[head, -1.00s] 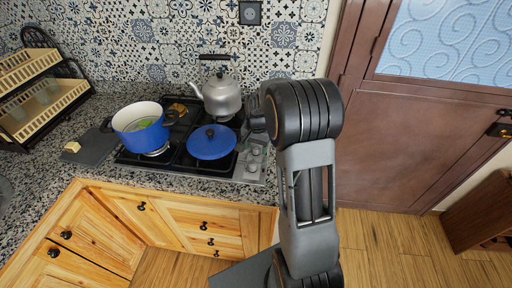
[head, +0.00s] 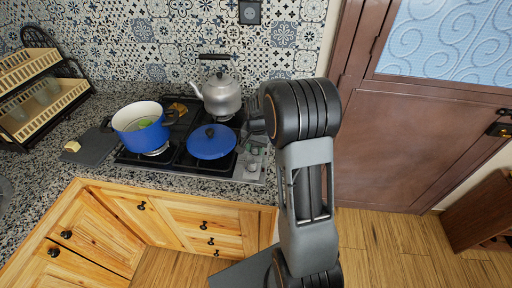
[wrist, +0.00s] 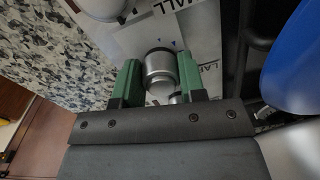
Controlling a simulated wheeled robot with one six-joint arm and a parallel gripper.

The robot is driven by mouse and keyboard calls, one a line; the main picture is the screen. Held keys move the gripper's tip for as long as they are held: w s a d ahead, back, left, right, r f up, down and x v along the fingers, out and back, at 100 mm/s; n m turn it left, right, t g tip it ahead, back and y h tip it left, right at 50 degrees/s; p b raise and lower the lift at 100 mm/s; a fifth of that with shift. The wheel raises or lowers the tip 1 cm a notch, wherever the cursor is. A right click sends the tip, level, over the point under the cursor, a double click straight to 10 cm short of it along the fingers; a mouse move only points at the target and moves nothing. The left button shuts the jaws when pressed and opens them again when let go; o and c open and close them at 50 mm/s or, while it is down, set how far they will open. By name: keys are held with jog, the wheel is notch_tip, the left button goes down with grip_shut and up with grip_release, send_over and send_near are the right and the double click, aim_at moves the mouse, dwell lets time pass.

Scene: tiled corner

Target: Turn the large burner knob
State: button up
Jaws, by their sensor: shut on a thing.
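In the wrist view a silver metallic burner knob (wrist: 160,66) stands between the two green fingers of my gripper (wrist: 159,60). My gripper is shut on it, one finger on each side. The control panel (wrist: 132,40) under it carries printed lettering, with "LARGE" partly readable just right of the knob and "SMALL" partly readable at the top. In the head view the stove (head: 178,158) has its knobs on the right side panel, where my arm's end partly hides them. The knob's exact angle is hard to read.
A blue pot (head: 141,136), a blue lid or covered pan (head: 211,142) and a silver kettle (head: 221,97) stand on the stove. A cutting board (head: 92,148) lies at left. A brown door (head: 415,150) is at right.

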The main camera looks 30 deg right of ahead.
jog(key=n+b, duration=0.1)
jog(key=n, duration=0.9)
jog(key=shift+d+n, duration=0.1)
jog(key=shift+n, duration=0.2)
dwell(0.6)
jog(key=o, duration=0.9)
jog(key=r, duration=1.4)
jog(key=shift+d+b, duration=0.25)
jog(key=shift+b, duration=0.15)
jog(key=shift+f, duration=0.1)
jog(key=shift+c, duration=0.3)
